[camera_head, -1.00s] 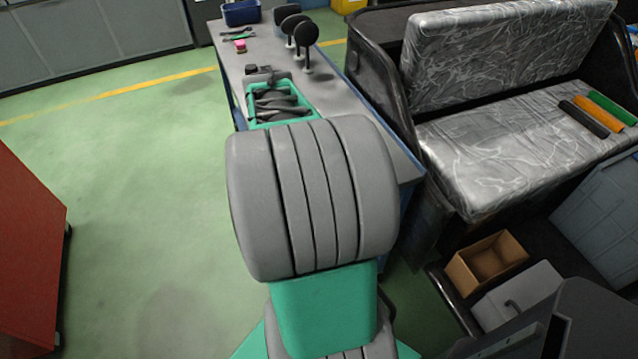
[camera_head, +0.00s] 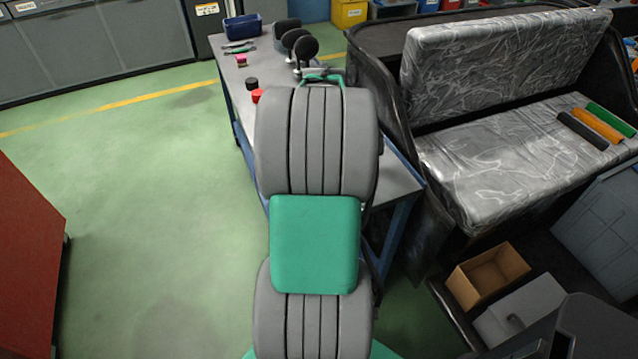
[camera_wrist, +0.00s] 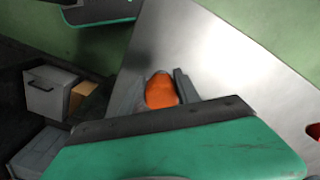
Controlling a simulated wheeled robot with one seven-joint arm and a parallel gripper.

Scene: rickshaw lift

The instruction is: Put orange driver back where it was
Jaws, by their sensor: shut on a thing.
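The orange driver (camera_wrist: 162,91) shows in the wrist view as a rounded orange end between the two grey fingers of my gripper (camera_wrist: 158,86). My gripper is shut on it, above the grey bench top (camera_wrist: 215,65). The rest of the driver is hidden by my gripper's body. In the head view my arm hides the driver and nearly all of my gripper, over the bench (camera_head: 258,125).
Beside my arm on the bench are a black round piece (camera_head: 251,84) and a red one (camera_head: 257,96). Behind are a pink item (camera_head: 241,60), a blue bin (camera_head: 242,25) and round black-headed things (camera_head: 305,47). A plastic-covered seat (camera_head: 510,130) stands right.

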